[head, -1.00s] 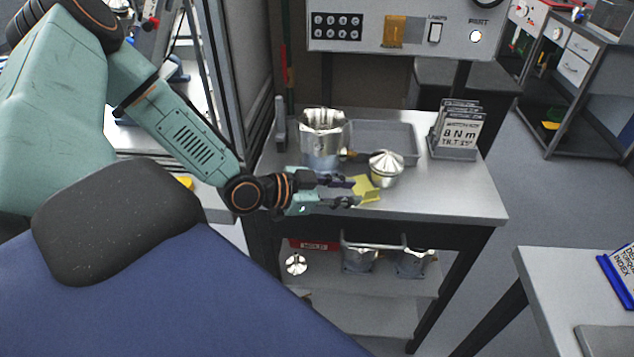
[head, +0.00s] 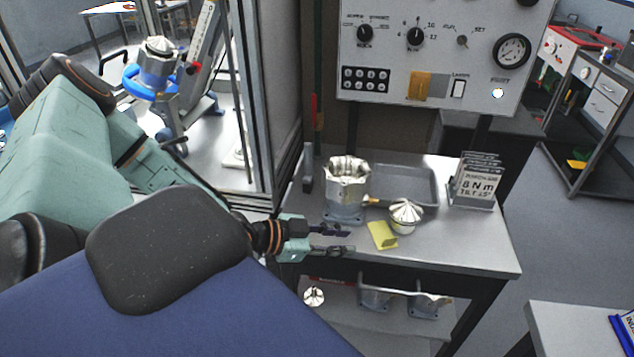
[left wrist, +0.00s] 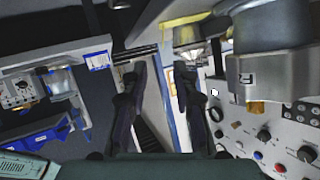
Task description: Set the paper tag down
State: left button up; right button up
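The yellow paper tag (head: 382,235) lies on the grey bench top (head: 470,240), near its front edge, in the head view. It is just in front of a small domed metal part (head: 406,213). My left gripper (head: 346,243) is to the left of the tag, apart from it, near the bench's front edge. Its two dark fingers are spread with nothing between them. The left wrist view also shows the fingers (left wrist: 158,85) apart. My right gripper is not in view.
A tall metal housing (head: 345,192) stands behind the gripper. A grey tray (head: 418,180) lies behind the domed part. A card holder (head: 474,185) marked 8 N m stands at the back right. The bench's front right is clear. More metal parts (head: 376,297) sit on the shelf below.

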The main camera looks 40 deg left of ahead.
pick_arm(q)
jog(key=s+d+f+n+g+y, duration=0.1)
jog(key=s+d+f+n+g, duration=0.5)
jog(key=d, duration=0.4)
jog(key=s+f+n+g+y, duration=0.1)
jog(key=s+f+g+y, duration=0.1)
jog(key=s, duration=0.6)
jog(key=s+f+n+g+y, duration=0.1)
jog(key=s+f+g+y, duration=0.1)
jog(key=s, duration=0.6)
jog(key=shift+s+f+n+g+y, duration=0.3)
jog(key=shift+s+f+g+y, duration=0.1)
jog(key=shift+f+g, duration=0.4)
jog(key=shift+s+a, duration=0.1)
jog(key=shift+s, duration=0.25)
jog(key=c, duration=0.3)
notch_tip(320, 180, up, 14)
jog(key=m+t+y+p, duration=0.1)
jog(key=m+y+p, duration=0.2)
jog(key=m, duration=0.4)
send_over(389, 239)
jog(key=x, duration=0.2)
jog(key=d+p+x, duration=0.1)
jog(key=x, duration=0.2)
jog(key=shift+d+f, duration=0.2)
jog(key=shift+f, duration=0.15)
jog(key=shift+a+f, duration=0.2)
jog(key=shift+f, duration=0.45)
